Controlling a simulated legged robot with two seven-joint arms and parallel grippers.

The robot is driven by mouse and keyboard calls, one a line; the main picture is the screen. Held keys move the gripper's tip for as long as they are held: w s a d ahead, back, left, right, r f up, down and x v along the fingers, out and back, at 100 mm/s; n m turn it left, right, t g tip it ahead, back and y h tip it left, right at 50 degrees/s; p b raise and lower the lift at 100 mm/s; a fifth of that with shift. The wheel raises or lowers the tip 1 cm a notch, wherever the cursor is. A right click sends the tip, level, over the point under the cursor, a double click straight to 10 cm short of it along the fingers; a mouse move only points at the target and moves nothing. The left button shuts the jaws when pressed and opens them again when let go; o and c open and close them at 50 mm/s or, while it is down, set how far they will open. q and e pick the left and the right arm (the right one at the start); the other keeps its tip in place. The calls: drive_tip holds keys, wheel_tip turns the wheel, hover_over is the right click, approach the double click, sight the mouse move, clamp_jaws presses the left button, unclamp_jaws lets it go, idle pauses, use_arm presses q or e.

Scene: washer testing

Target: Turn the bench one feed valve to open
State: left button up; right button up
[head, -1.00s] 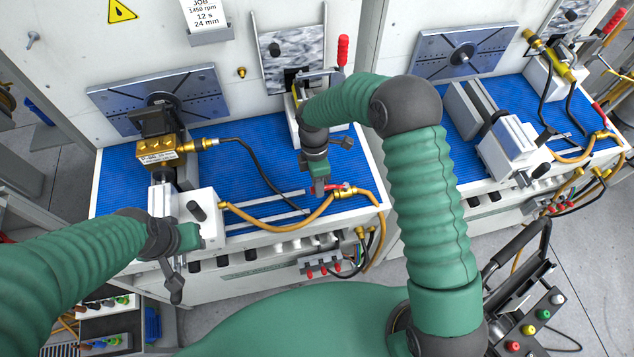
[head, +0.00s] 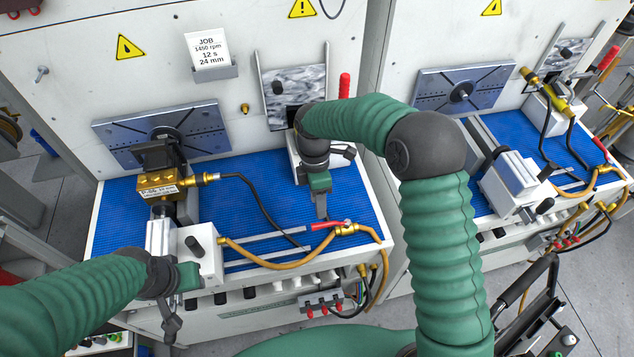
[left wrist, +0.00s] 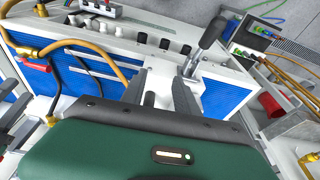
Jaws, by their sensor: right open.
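The bench one feed valve is a small brass body (head: 346,229) with a red lever (head: 325,225), at the front right of the near blue-topped bench. A brown hose joins it on each side. The lever points left from the body, roughly along the hose line. My right gripper (head: 321,212) is open, pointing down just behind and above the lever; I cannot tell whether its tips touch it. In the left wrist view a red lever (left wrist: 35,65) shows beside the hose. My left gripper (head: 180,300) hangs at the bench's front left; its fingers (left wrist: 160,95) look apart and empty.
A white clamp block (head: 199,255) and brass block (head: 158,184) stand on the bench's left. A black hose (head: 262,205) crosses the mat. An upright red handle (head: 344,86) rises behind my right arm. A second bench (head: 545,165) stands right.

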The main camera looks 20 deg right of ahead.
use_arm(q)
drive_tip(key=shift+f, duration=0.45)
use_arm(e)
wheel_tip(320, 180, up, 9)
drive_tip(key=w, duration=0.1)
drive_tip(key=shift+w+f, duration=0.15)
drive_tip(key=shift+w, duration=0.25)
use_arm(q)
drive_tip(key=shift+c, duration=0.3)
idle(1.3)
